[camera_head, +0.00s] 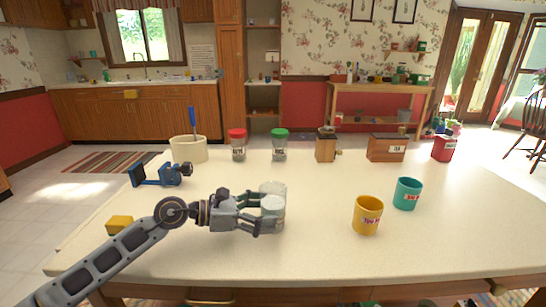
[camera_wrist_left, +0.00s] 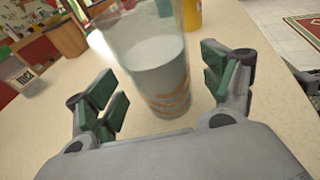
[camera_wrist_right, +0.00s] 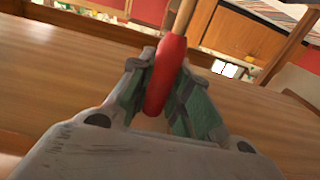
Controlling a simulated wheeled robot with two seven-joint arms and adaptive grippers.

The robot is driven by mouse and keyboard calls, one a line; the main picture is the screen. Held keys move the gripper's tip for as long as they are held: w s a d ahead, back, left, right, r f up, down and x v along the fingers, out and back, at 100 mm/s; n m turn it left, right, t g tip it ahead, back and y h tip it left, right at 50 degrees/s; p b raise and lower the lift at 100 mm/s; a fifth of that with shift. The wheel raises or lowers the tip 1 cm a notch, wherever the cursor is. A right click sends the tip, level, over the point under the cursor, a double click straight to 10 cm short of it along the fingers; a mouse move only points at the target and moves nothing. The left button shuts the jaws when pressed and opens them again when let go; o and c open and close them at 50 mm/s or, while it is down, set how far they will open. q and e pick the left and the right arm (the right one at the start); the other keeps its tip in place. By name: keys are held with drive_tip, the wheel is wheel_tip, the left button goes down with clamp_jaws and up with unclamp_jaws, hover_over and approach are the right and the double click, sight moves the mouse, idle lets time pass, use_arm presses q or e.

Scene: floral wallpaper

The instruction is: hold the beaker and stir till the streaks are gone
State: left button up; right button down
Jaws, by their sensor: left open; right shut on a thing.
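The clear beaker (camera_head: 272,190) stands on the pale tabletop near its middle. In the left wrist view the beaker (camera_wrist_left: 158,75) holds whitish liquid with orange streaks low down. My left gripper (camera_head: 270,212) is open at the beaker, with one green-padded finger (camera_wrist_left: 105,100) to each side of it; contact cannot be told. My right gripper (camera_wrist_right: 165,85) is shut on the red grip (camera_wrist_right: 166,70) of a stirrer with a thin wooden shaft (camera_wrist_right: 184,18). The right gripper and the stirrer do not show in the head view; the stirrer's far end is out of view.
A yellow mug (camera_head: 367,216) and a teal mug (camera_head: 407,194) stand right of the beaker. A blue clamp-like tool (camera_head: 160,175) and a yellow block (camera_head: 119,224) lie left. A cream pot (camera_head: 188,150), jars (camera_head: 279,146) and boxes (camera_head: 387,148) line the back. The table's right front is clear.

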use_arm(q)
drive_tip(key=shift+x, duration=1.05)
drive_tip(key=c, duration=0.9)
drive_tip(key=shift+o, duration=0.2)
drive_tip(key=o, duration=0.8)
drive_tip(key=shift+c, duration=0.3)
drive_tip(key=c, duration=0.9)
drive_tip(key=shift+c, duration=0.2)
